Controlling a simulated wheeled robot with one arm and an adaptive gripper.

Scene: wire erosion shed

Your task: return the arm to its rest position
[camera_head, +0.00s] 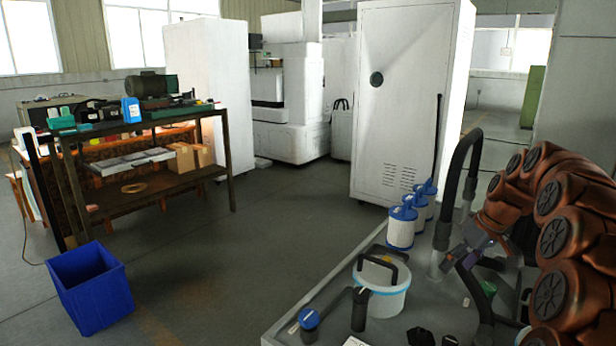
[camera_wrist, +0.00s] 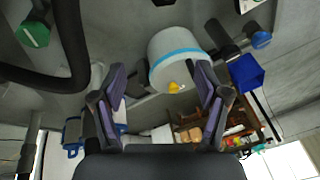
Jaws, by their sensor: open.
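My arm, with several orange-brown joints, curls at the right side of the head view. My gripper (camera_head: 470,246) hangs at its end over the grey worktop (camera_head: 290,322), beside a black hose and right of a white bucket (camera_head: 388,300). The wrist view looks upside down. There my gripper (camera_wrist: 160,82) shows two purple-padded fingers spread wide, with nothing held between them. The white bucket with a blue band also shows in the wrist view (camera_wrist: 178,52), beyond the fingertips. I cannot tell how far the fingers are from the bucket.
White-and-blue filter canisters (camera_head: 400,228) stand behind the bucket. A thick black hose (camera_head: 455,185) arches near my gripper. A blue bin (camera_head: 90,287) sits on the floor at left, by a workbench (camera_head: 150,195). A tall white cabinet (camera_head: 410,90) stands behind. The middle floor is clear.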

